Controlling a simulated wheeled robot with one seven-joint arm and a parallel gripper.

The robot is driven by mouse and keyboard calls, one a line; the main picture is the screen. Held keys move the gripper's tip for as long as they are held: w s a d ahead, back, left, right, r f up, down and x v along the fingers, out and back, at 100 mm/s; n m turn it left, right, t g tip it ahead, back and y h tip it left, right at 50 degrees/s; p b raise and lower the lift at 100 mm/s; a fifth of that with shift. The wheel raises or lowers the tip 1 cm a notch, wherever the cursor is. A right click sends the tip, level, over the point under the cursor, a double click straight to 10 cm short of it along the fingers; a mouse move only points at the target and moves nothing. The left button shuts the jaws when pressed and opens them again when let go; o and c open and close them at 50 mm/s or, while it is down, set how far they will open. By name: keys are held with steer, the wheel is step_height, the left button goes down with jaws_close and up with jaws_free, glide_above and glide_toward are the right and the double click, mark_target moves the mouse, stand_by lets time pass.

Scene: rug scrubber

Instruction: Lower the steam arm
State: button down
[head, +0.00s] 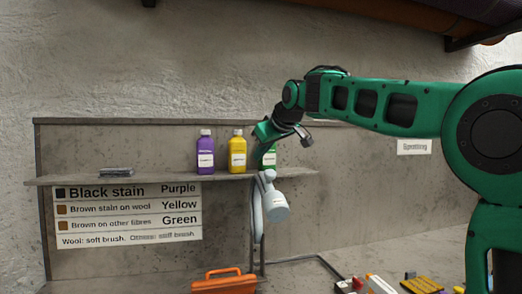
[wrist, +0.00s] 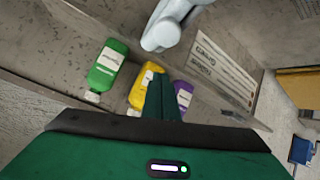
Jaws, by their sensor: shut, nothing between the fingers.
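The steam arm (head: 275,204) is a pale grey-blue jointed piece with a rounded head, at the front edge of the shelf in the head view. Its head hangs downward beside a thin upright post. Part of it also shows at the top of the wrist view (wrist: 162,32). My gripper (head: 259,157) is above the shelf, a little above and left of the steam arm's upper joint. In the wrist view its green fingers (wrist: 163,97) are together and empty, apart from the steam arm. I cannot tell whether the fingers touch a bottle behind them.
Purple (head: 206,152), yellow (head: 237,152) and green (head: 269,158) bottles stand on the shelf (head: 80,180), close to my gripper. A stain sign (head: 128,215) hangs below. An orange tool holder (head: 223,283) and several small items sit on the lower counter.

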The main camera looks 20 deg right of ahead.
mark_target(267, 171)
steer(key=shift+x, duration=1.1)
steer(key=shift+s+d+f, duration=0.25)
steer(key=shift+s+d, duration=0.05)
steer(key=shift+s, duration=0.15)
steer(key=shift+s+d+f, duration=0.3)
steer(key=shift+s, duration=0.2)
steer(key=shift+s+d+f, duration=0.35)
steer(key=shift+s+f, duration=0.15)
steer(key=shift+f, duration=0.05)
